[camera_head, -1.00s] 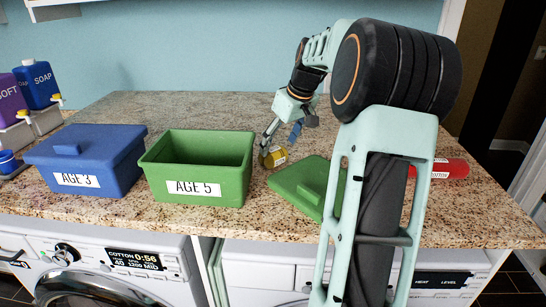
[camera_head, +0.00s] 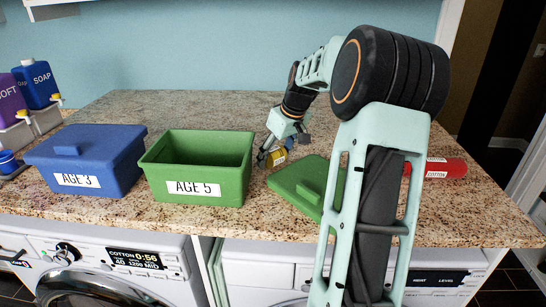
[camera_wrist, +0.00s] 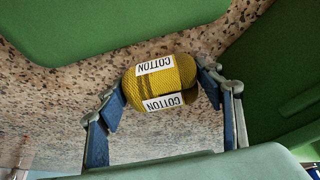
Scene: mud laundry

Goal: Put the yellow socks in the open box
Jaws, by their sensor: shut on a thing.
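The yellow socks (camera_head: 277,157) are a rolled bundle with white COTTON labels. They also show in the wrist view (camera_wrist: 178,78), between the two fingertips. My gripper (camera_head: 270,158) is shut on the socks at the right of the open box; the wrist view shows its blue fingers (camera_wrist: 160,95) on either side of the roll. In the head view the fingers partly hide the socks, and I cannot tell whether they touch the counter. The open green box (camera_head: 198,150), labelled AGE 5, stands left of my gripper. Its visible inside looks empty.
A green lid (camera_head: 300,186) lies on the counter right of the box. A closed blue box (camera_head: 88,160) labelled AGE 3 stands at the left. A red COTTON roll (camera_head: 446,168) lies at the right behind my arm. The granite counter (camera_head: 190,110) is clear behind the boxes.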

